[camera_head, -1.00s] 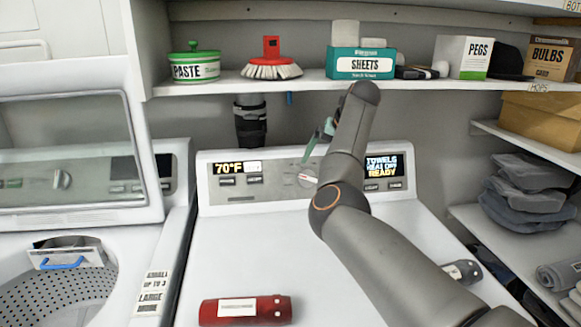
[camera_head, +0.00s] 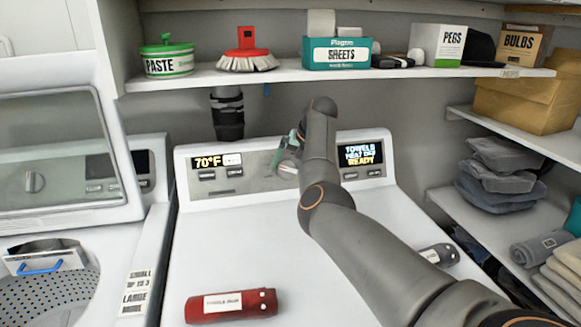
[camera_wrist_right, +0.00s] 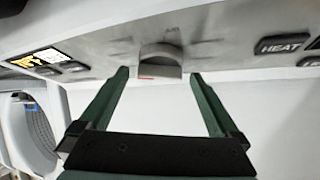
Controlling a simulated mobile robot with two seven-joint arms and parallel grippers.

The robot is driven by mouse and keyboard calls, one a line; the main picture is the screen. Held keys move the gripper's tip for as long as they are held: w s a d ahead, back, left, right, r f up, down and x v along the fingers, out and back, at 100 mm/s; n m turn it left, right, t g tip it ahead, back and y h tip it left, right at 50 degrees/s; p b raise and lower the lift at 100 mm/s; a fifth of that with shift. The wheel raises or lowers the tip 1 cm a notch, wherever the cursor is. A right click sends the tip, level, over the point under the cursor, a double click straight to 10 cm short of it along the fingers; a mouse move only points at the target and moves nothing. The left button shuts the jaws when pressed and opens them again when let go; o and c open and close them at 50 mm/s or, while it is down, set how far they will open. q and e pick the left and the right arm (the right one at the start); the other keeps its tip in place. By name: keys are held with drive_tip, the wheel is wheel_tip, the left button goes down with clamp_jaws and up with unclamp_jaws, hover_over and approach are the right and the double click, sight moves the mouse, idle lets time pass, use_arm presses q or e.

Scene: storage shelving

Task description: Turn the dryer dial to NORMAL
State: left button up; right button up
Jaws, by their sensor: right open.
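The dryer dial (camera_wrist_right: 160,62) is a grey knob on the dryer's control panel (camera_head: 255,172), with a small red mark on its lower part in the right wrist view. In the head view the dial (camera_head: 287,169) is partly covered by my right gripper (camera_head: 290,152). My right gripper (camera_wrist_right: 158,84) is open, with one green finger on each side of the dial and a gap at both sides. The dial's position labels are not readable. My left gripper is not in view.
The panel has a 70°F display (camera_head: 217,160) and a display reading TOWELS and READY (camera_head: 361,154). A shelf (camera_head: 200,78) with boxes hangs above. A red cylinder (camera_head: 231,305) and a grey one (camera_head: 440,255) lie on the dryer top. A washer with a raised lid (camera_head: 65,160) is at left.

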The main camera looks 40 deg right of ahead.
drive_tip(key=c, duration=1.4)
drive_tip(key=shift+o, duration=0.2)
drive_tip(key=n+h, duration=0.1)
drive_tip(key=n+g+h, duration=0.1)
drive_tip(key=shift+w+a+n+g, duration=0.1)
drive_tip(key=shift+a+n+g, duration=0.1)
drive_tip(key=shift+n+g, duration=0.1)
drive_tip(key=n+g+h, duration=0.1)
drive_tip(key=n+h, duration=0.2)
drive_tip(key=shift+w+a, duration=0.1)
drive_tip(key=o, duration=1.4)
drive_tip(key=shift+c, duration=0.2)
